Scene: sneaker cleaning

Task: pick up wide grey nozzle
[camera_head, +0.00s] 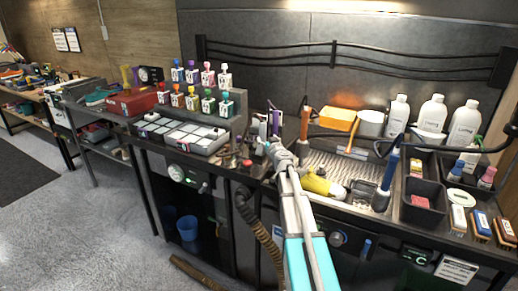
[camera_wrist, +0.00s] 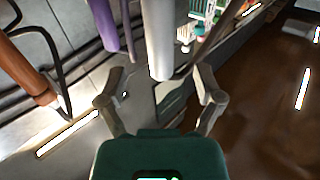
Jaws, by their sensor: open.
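My gripper (camera_head: 275,146) is at the middle of the bench, with its arm reaching up from the bottom of the head view. In the wrist view my gripper (camera_wrist: 161,84) is open, one finger on each side. A pale grey round nozzle (camera_wrist: 159,40) comes down from the top, its end just ahead of the gap between the fingers. It looks like the wide grey one; I see no contact. In the head view a purple piece (camera_head: 263,127) stands by my gripper; the grey nozzle is not clear there.
An orange-handled tool (camera_head: 304,122) stands close by; its orange part (camera_wrist: 25,70) is at left in the wrist view. A yellow tool (camera_head: 322,184) lies right of my gripper. White bottles (camera_head: 433,113) and dark trays are farther right.

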